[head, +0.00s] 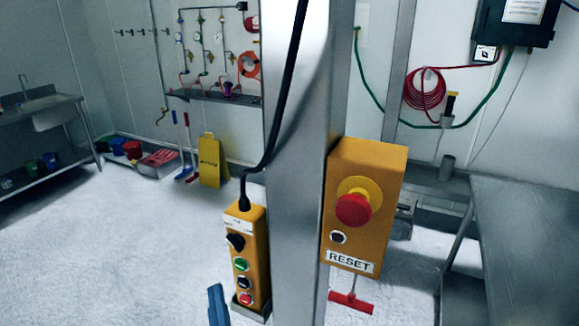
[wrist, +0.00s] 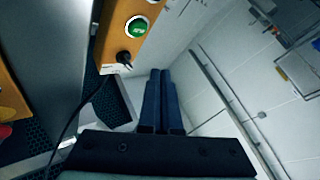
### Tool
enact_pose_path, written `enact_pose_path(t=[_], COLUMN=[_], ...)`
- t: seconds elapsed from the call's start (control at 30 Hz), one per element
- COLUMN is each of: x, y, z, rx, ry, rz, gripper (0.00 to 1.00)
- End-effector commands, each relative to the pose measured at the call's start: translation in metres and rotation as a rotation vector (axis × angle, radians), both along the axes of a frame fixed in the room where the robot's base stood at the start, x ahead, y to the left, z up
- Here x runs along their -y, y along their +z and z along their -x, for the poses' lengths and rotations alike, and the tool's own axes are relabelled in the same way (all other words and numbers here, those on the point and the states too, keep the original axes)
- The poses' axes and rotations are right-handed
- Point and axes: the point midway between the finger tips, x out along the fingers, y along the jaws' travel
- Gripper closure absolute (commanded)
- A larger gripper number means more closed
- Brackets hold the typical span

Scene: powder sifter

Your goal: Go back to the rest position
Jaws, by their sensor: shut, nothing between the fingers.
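My gripper (wrist: 160,75) shows in the wrist view with its two dark blue fingers together and nothing between them. In the head view only a blue fingertip part of it (head: 217,303) shows at the bottom edge. It is just left of the narrow yellow control box (head: 245,225), which has a black knob (head: 235,242), a green button (head: 241,264) and a red button. In the wrist view the box (wrist: 112,45) and its green button (wrist: 137,27) lie up and left of the fingers. I cannot tell whether the gripper touches the box.
A steel post (head: 300,200) stands right of the control box. A yellow box with a red emergency button (head: 353,210) and a RESET label is on its right side. A black cable (head: 283,100) hangs in front. A steel table (head: 530,225) is at right. Open floor (head: 110,250) lies left.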

Motion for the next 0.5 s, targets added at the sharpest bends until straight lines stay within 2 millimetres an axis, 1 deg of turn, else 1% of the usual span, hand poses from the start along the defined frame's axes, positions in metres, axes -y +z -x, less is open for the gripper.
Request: enact_pose_path(t=[0.03, 0.07, 0.17, 0.2, 0.27, 0.3, 0.37, 0.4, 0.47, 0.5], x=[0.005, 0.008, 0.026, 0.035, 0.051, 0.062, 0.078, 0.090, 0.106, 0.116], y=[0.019, 0.033, 0.093, 0.122, 0.166, 0.195, 0.239, 0.267, 0.309, 0.335], z=[-0.007, -0.012, -0.028, -0.033, -0.037, -0.037, -0.033, -0.027, -0.015, -0.004], rx=[0.018, 0.029, 0.071, 0.091, 0.121, 0.140, 0.173, 0.196, 0.231, 0.255], ry=[-0.017, -0.029, -0.079, -0.099, -0.128, -0.142, -0.158, -0.169, -0.175, -0.176], rz=[-0.021, -0.037, -0.106, -0.138, -0.190, -0.224, -0.275, -0.306, -0.350, -0.379], gripper=[1.00, 1.00, 1.00, 1.00, 1.00, 1.00, 1.00, 1.00, 1.00, 1.00])
